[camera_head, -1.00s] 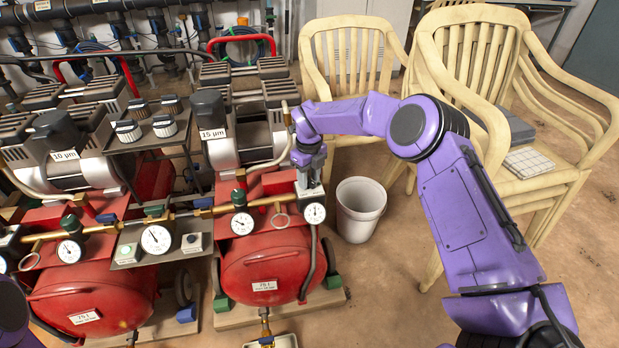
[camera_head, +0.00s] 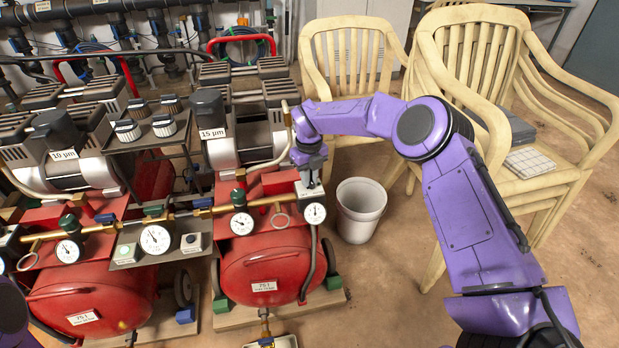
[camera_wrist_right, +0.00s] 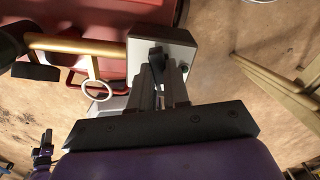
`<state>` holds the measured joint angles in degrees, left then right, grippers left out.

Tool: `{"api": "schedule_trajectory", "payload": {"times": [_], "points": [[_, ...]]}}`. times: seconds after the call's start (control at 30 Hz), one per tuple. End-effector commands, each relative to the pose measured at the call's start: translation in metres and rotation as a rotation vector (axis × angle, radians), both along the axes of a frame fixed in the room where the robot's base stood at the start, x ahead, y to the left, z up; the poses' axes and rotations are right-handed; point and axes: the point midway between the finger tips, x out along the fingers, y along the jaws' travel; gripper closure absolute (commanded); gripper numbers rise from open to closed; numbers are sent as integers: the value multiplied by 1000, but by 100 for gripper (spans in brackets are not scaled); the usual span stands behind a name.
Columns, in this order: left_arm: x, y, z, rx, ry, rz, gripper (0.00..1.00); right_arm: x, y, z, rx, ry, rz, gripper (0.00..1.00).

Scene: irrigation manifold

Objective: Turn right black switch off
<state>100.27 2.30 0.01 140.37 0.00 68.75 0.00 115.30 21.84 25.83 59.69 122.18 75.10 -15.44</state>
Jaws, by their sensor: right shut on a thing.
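The right black switch (camera_wrist_right: 157,56) sits on a small grey box (camera_wrist_right: 182,58) at the right end of the brass pipe. The same box shows in the head view (camera_head: 312,193), just above a round gauge. My right gripper (camera_head: 311,181) reaches down onto the top of this box. In the right wrist view its two fingers (camera_wrist_right: 160,78) are closed together at the switch, shut on it. The fingers partly hide the switch, so its exact angle is hard to tell.
Two red compressor tanks (camera_head: 265,268) stand below the brass pipe (camera_head: 262,202) with its gauges and valves. A white bucket (camera_head: 360,212) stands right of the box. Beige plastic chairs (camera_head: 352,50) stand behind and to the right. Some floor in front of the bucket is clear.

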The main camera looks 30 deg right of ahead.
Motion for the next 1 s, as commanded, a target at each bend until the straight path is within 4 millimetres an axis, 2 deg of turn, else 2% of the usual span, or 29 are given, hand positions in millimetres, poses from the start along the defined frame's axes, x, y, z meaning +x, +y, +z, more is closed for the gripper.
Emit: {"api": "schedule_trajectory", "payload": {"times": [0.6,1.0], "points": [[0,0,-21,0,0,0,57,0,0,-2,1,1,-565,100],[0,0,-30,0,0,0,57,0,1,-1,0,0,-808,100]]}}
